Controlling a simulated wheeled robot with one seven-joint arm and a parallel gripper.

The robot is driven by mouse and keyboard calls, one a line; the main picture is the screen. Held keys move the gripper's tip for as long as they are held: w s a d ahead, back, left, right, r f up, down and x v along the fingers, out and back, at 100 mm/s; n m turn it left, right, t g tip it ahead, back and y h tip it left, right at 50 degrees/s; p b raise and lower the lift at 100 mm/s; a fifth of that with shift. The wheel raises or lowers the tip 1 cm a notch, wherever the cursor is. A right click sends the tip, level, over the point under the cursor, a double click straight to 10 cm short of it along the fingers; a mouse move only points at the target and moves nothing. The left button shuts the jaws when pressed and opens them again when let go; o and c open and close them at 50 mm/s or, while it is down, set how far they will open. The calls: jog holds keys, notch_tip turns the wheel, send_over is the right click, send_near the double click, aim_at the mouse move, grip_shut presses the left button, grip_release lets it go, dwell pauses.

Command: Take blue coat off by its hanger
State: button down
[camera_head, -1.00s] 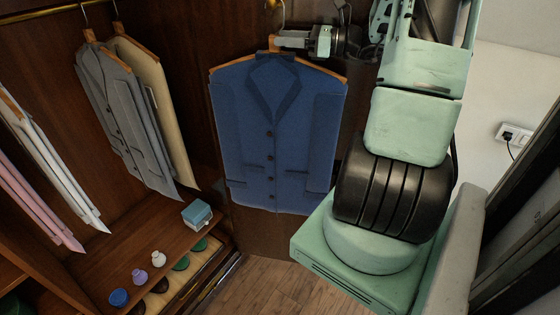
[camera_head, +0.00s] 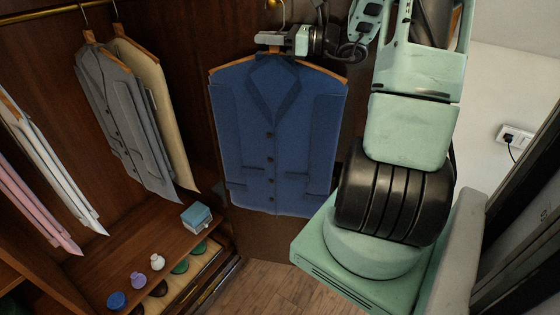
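The blue coat (camera_head: 272,135) hangs facing me on a wooden hanger (camera_head: 226,68) against the dark wood panel. The hanger's shoulder ends stick out at both sides of the collar. A metal hook (camera_head: 274,17) shows above the hanger's middle. My gripper (camera_head: 268,40) reaches in from the right, level and pointing left, and its fingers lie across the hanger's neck between hook and collar. The fingers overlap and hide part of the neck, so I cannot tell whether they are closed on it.
A grey jacket (camera_head: 128,125) and a cream garment (camera_head: 150,85) hang at left on a brass rail (camera_head: 40,13). White and pink garments hang further left. A small blue box (camera_head: 196,217) and several small jars stand on the shelf below. A wall socket (camera_head: 515,136) is at right.

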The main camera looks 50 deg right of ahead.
jog(key=shift+r, duration=0.2)
jog(key=shift+r+p, duration=1.65)
jog(key=shift+r, duration=0.05)
jog(key=shift+f, duration=0.1)
